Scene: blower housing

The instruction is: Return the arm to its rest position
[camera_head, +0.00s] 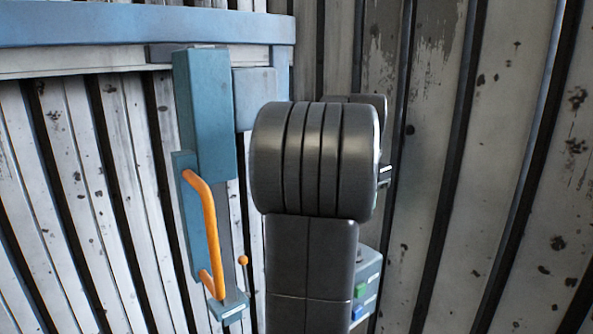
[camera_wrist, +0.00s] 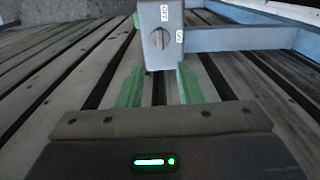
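My arm (camera_head: 310,250) stands upright as a dark grey column in the middle of the head view, with a thick ribbed joint at its top. The head view does not show the gripper fingers. In the wrist view my gripper (camera_wrist: 157,88) shows two green fingers set apart, with a gap between them. A grey switch box (camera_wrist: 161,35) with a round dial and white labels is just beyond the fingers, at the top centre. No held object shows between the fingers. I cannot tell how close the fingertips are to the box.
Left of the arm, a blue panel (camera_head: 205,115) carries an orange handle (camera_head: 208,225). A blue rail (camera_head: 140,25) runs above. A grey box (camera_head: 367,285) with green and blue buttons is partly hidden behind the arm. Ribbed, worn walls stand behind; the right side looks clear.

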